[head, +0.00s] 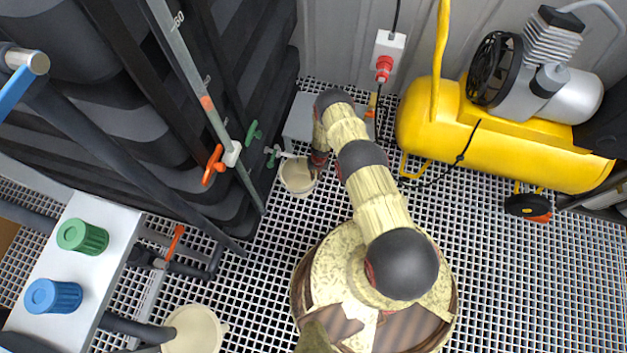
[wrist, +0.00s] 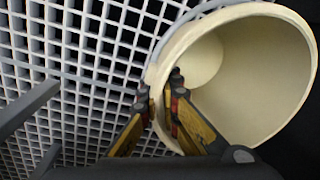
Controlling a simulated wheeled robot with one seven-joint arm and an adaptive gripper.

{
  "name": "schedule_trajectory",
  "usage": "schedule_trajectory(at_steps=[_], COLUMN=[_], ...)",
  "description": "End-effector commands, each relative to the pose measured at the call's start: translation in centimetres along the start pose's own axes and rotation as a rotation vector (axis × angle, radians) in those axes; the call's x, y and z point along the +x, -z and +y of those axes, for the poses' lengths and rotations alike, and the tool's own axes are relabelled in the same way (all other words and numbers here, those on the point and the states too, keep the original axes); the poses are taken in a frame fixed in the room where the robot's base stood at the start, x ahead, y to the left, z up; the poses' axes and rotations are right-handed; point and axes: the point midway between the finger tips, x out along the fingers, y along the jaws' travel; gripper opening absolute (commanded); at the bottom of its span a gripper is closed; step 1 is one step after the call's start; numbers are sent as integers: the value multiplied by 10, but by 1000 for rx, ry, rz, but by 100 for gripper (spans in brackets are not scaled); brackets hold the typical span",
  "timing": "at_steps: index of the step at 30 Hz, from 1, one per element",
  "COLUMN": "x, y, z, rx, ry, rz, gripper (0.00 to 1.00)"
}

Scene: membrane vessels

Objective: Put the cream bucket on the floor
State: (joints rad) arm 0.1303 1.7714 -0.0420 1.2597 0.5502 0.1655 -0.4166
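A cream bucket (head: 297,180) is beside the grey box, over the grated floor (head: 275,240). In the wrist view the bucket (wrist: 275,75) fills the right side, its open mouth facing the camera. My gripper (wrist: 158,97) straddles the bucket's near wall, one finger outside and one inside, both close against the rim. It looks shut on that wall. In the head view my gripper (head: 312,160) is at the bucket's upper rim, partly hidden by my arm. The bucket's underside is hidden, so I cannot tell whether it touches the floor.
A second cream container (head: 195,330) is at the lower left. A grey box (head: 302,118) stands behind the bucket. Black membrane vessels and pipes with an orange-handled valve (head: 212,165) line the left. A yellow compressor (head: 500,125) stands at right. Open grating lies at lower right.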

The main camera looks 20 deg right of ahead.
Motion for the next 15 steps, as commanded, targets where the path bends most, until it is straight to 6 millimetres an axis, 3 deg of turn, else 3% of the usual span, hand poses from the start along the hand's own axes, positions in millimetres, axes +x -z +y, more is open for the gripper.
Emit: schedule_trajectory(at_steps=[8,15], x=[14,45], y=[10,10], z=[-5,-3], rx=[-1,0], ry=[0,0], rz=[2,0], gripper=[0,0])
